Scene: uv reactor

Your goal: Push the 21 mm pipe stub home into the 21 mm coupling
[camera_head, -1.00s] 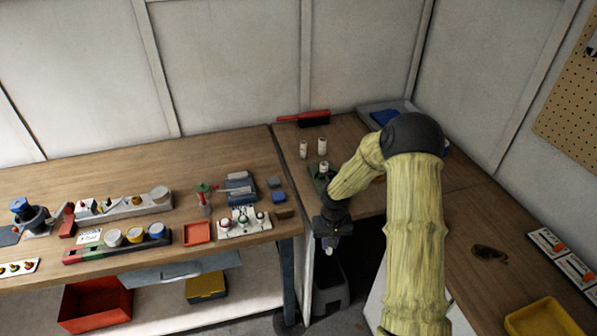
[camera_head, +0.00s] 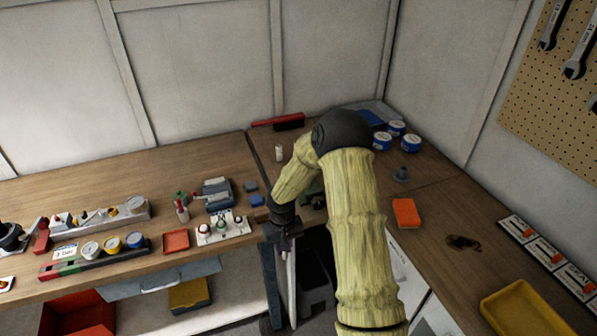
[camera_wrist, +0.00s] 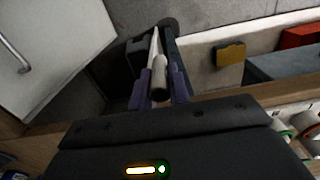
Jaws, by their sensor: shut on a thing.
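My gripper (camera_wrist: 159,92) is shut on a pale grey cylinder, the pipe stub (camera_wrist: 158,72), held between its two purple fingers in the wrist view. In the head view my gripper (camera_head: 289,243) hangs in front of the bench edge, near the inner corner, and the stub is too small to make out there. A white upright cylinder (camera_head: 279,153) stands on the back bench. A dark green fixture (camera_head: 313,191) shows only in part behind my arm. I cannot make out the coupling; my arm hides that part of the bench.
My arm covers the bench corner. A red-and-black brush (camera_head: 280,121) lies near the back wall. Blue-labelled tins (camera_head: 411,142), a grey fitting (camera_head: 401,174) and an orange block (camera_head: 406,212) stand to the right. A yellow tray (camera_head: 530,307) is at lower right. Panels and gauges fill the left bench.

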